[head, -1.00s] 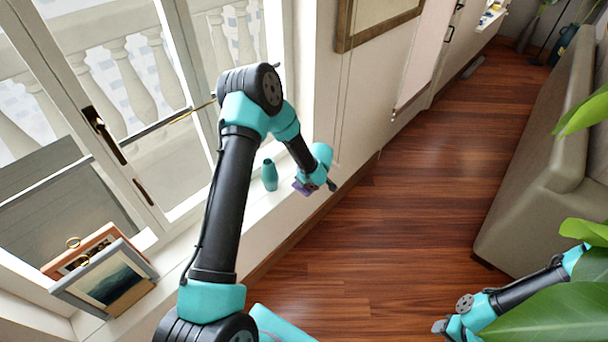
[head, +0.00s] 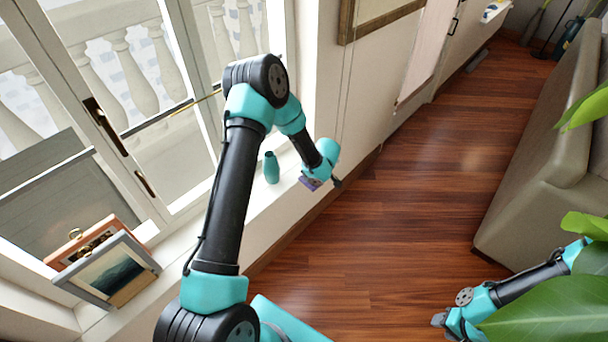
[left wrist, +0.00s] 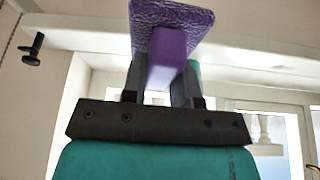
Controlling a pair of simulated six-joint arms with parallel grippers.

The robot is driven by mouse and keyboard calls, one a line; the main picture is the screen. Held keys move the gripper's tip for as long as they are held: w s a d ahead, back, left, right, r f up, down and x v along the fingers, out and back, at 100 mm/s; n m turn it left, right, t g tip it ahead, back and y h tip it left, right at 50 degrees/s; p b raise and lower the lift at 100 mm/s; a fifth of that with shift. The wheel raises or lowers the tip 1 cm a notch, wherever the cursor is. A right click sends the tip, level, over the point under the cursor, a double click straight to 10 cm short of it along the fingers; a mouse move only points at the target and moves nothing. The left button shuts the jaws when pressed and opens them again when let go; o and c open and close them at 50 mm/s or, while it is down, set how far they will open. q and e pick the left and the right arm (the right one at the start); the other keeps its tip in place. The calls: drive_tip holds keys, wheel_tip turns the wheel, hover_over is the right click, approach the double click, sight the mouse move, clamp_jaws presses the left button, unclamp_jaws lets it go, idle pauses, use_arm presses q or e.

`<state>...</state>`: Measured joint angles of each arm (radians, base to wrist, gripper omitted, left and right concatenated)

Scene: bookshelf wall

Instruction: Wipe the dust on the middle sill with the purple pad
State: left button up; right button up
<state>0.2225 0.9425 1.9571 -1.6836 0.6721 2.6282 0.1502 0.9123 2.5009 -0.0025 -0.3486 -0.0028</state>
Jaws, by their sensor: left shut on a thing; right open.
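My left gripper (left wrist: 163,75) is shut on the purple pad (left wrist: 175,22), its fingers on either side of the block-shaped grip in the left wrist view. In the head view the pad (head: 310,184) shows small and partly hidden under my left wrist, by the right end of the white window sill (head: 262,203). I cannot tell whether the pad touches the sill. No dust can be made out, and my left arm covers part of the sill. My right gripper (head: 440,321) is open and empty over the floor at lower right.
A teal vase (head: 271,169) stands on the sill, left of the pad. Picture frames (head: 110,270) lean at the sill's near left end. A grey sofa (head: 545,165) and green leaves (head: 560,310) are at right. The wooden floor (head: 400,215) between is clear.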

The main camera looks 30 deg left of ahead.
use_arm(q)
drive_tip(key=s+d+m+t+h, duration=0.1)
drive_tip(key=d+m, duration=0.6)
drive_tip(key=d, duration=0.7)
drive_tip(key=d+f+m+t+h, duration=0.1)
drive_tip(key=d+m, duration=0.6)
drive_tip(key=d, duration=0.8)
drive_tip(key=shift+s+m+t+h, duration=0.35)
drive_tip(key=shift+t+h, duration=0.25)
drive_tip(key=shift+h, duration=0.5)
